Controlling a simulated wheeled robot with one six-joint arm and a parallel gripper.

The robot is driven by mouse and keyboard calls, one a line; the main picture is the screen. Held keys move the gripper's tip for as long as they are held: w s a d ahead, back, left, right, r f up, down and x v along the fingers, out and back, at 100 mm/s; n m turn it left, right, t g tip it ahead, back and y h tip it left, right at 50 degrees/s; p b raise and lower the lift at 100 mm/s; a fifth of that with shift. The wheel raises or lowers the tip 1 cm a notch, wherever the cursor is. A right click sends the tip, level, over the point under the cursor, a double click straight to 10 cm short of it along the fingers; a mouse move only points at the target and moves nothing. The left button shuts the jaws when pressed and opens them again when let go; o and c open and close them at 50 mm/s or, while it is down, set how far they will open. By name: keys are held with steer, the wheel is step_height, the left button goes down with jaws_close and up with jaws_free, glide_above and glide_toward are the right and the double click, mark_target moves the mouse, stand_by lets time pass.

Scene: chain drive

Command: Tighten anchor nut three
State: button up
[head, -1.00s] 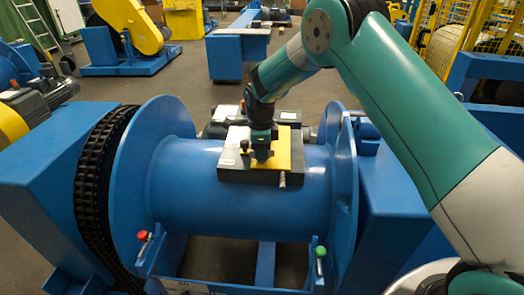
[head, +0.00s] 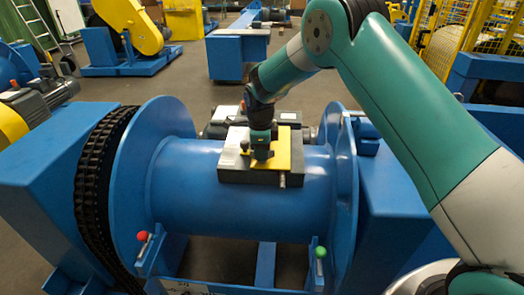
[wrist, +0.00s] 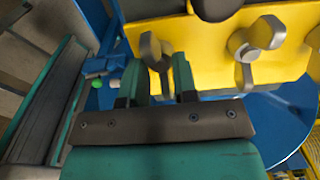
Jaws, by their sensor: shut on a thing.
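A yellow plate (head: 297,150) lies on a dark box on top of the blue drum. In the wrist view the plate (wrist: 205,62) carries grey wing-shaped nuts. One nut (wrist: 150,46) is at the fingertips of my gripper (wrist: 156,78), and the fingers are shut on it. A second nut (wrist: 262,34) stands to its right on the plate, apart from the fingers. Part of a third (wrist: 314,40) shows at the right edge. In the head view my gripper (head: 260,152) reaches down onto the plate and hides the held nut. I cannot tell the nuts' numbers.
The blue drum (head: 230,205) has wide flanges, with a black chain (head: 90,185) at the left. A red knob (head: 143,236) and a green knob (head: 320,251) stand at the front. A dark motor-like unit sits behind the box.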

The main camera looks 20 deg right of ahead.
steer(key=shift+w+r, duration=0.1)
stand_by(0.5)
steer(key=o, duration=0.6)
steer(key=r, duration=1.1)
steer(key=r+b, duration=0.1)
steer(key=r, duration=0.5)
steer(key=shift+s+a+r, duration=0.2)
steer(key=shift+s+a, duration=0.05)
steer(key=shift+a, duration=0.05)
